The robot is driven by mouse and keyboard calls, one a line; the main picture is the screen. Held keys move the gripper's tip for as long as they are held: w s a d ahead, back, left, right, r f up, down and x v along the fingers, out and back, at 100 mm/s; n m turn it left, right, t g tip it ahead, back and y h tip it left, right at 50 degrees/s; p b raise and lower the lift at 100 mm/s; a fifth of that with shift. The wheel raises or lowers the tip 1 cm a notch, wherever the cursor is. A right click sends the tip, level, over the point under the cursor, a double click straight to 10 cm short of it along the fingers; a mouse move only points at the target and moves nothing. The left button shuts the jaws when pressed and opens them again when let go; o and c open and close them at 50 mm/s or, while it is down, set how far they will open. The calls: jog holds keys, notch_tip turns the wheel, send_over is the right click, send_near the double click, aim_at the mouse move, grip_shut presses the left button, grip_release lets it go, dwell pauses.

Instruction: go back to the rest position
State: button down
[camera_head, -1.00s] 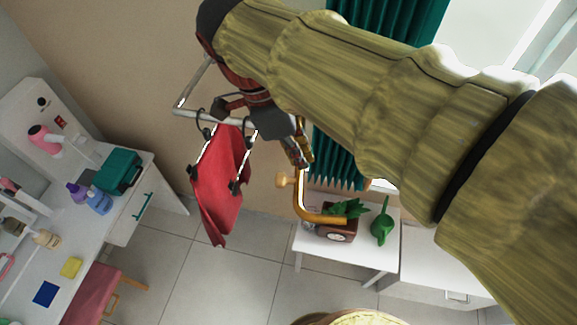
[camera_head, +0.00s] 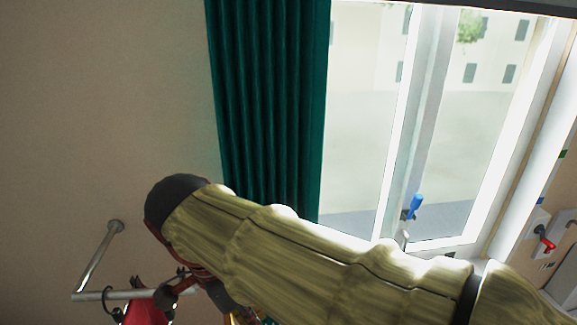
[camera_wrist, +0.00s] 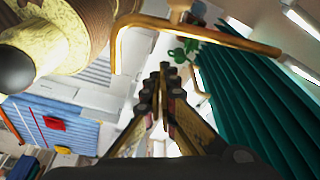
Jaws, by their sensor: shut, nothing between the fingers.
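My gripper (camera_wrist: 165,80) shows in the wrist view, its two fingers meeting at the tips with nothing between them. In the head view my arm crosses from the lower right to the centre left, and my gripper is mostly hidden below it at the bottom edge. A red garment (camera_head: 146,314) hangs at the metal rail (camera_head: 115,295), at the lower left of the head view. Only its top shows. My gripper is apart from the garment as far as I can see.
A green curtain (camera_head: 265,100) hangs behind my arm and fills the right of the wrist view (camera_wrist: 250,95). A bright window (camera_head: 360,120) is at the right. In the wrist view an orange-brown bent rod (camera_wrist: 205,34) passes above the fingertips, near a green watering can (camera_wrist: 184,52).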

jog(key=s+d+f+n+t+y+b, duration=0.2)
jog(key=s+d+f+n+t+b, duration=0.2)
jog(key=d+f+n+b, duration=0.7)
jog(key=d+f+b, duration=0.9)
jog(key=d+f, duration=0.6)
jog(key=f, duration=0.1)
jog(key=shift+s+d+f+b, duration=0.15)
jog(key=shift+d+f+b, duration=0.2)
